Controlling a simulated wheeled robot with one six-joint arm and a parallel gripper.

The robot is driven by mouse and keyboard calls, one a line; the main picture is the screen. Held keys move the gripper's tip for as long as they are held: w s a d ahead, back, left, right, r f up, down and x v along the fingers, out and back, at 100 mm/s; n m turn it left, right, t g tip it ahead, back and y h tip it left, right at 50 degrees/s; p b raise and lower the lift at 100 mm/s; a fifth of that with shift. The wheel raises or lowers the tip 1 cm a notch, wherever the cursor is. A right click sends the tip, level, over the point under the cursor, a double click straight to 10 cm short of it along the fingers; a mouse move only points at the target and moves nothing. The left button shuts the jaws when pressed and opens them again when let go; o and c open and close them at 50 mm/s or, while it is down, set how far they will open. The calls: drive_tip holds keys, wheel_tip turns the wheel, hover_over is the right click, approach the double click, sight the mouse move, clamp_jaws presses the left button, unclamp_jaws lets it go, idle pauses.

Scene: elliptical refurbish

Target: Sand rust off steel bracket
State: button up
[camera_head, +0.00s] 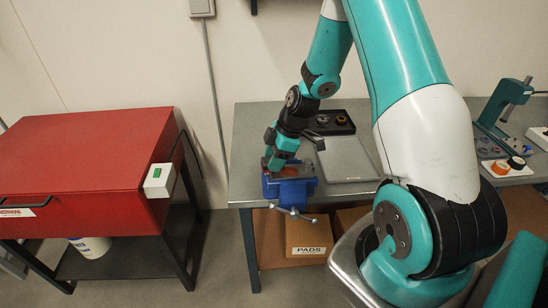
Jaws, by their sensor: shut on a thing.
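A blue vise (291,193) is fixed at the front left corner of the grey workbench, its handle hanging over the front edge. A rust-brown piece (290,171), which looks like the steel bracket, shows at the top of the vise jaws. My gripper (277,158) points down right over the vise, at the bracket's left end. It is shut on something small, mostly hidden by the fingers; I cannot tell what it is. Whether it touches the bracket is too small to tell.
A grey flat plate (346,160) lies right of the vise. Behind it is a black tray (331,122) with round discs. A teal press (503,105) stands at the right. A red cabinet (85,160) stands left, across a gap. A PADS box (308,238) sits below the bench (245,150).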

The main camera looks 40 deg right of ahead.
sight(283, 172)
drive_tip(key=shift+f+b, duration=0.95)
drive_tip(key=shift+f, duration=0.1)
drive_tip(key=shift+d, duration=0.15)
